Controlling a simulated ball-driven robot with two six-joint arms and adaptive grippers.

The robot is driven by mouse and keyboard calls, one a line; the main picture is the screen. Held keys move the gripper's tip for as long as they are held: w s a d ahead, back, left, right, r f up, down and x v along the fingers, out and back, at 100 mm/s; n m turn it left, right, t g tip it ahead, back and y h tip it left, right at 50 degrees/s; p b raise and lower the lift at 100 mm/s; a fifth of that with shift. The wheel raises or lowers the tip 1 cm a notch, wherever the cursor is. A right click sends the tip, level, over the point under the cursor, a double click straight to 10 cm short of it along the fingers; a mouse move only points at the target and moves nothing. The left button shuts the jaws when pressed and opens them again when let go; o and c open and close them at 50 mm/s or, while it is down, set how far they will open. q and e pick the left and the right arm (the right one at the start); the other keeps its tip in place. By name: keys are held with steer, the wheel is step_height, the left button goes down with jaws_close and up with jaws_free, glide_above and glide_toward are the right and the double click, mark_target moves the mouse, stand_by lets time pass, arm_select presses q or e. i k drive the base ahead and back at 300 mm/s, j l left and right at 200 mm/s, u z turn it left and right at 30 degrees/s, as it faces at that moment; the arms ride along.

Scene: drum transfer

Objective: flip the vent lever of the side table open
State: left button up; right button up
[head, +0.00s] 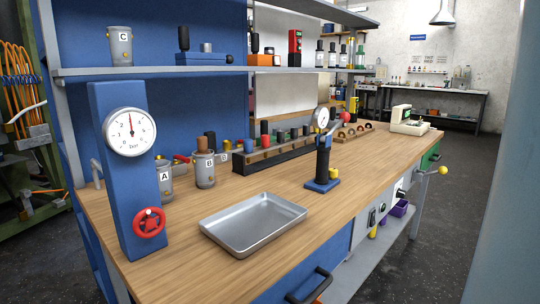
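Neither of my grippers is in view. I see no part labelled as a vent lever. A lever with a yellow ball knob (443,171) sticks out at the right end of the wooden workbench (190,275), near its front face. A red ball knob (345,118) shows beside a small gauge (321,117) on a black post with a blue base (322,186). I cannot tell which of these, if either, is the vent lever, or whether it is open or shut. A separate dark table (470,91) stands at the far wall; its details are too small to tell.
A blue column with a dial gauge (130,132) and red handwheel (149,222) stands at the bench's left. A metal tray (253,222) lies in front. Canisters A (165,182) and B (204,169) stand behind it. The dark floor (420,235) at right is clear.

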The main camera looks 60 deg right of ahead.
mark_target(442, 170)
steer(key=z, duration=3)
steer(key=i+l+z, duration=0.15)
steer(key=i, duration=0.7)
steer(key=i+l+z, duration=0.15)
steer(key=i, duration=0.7)
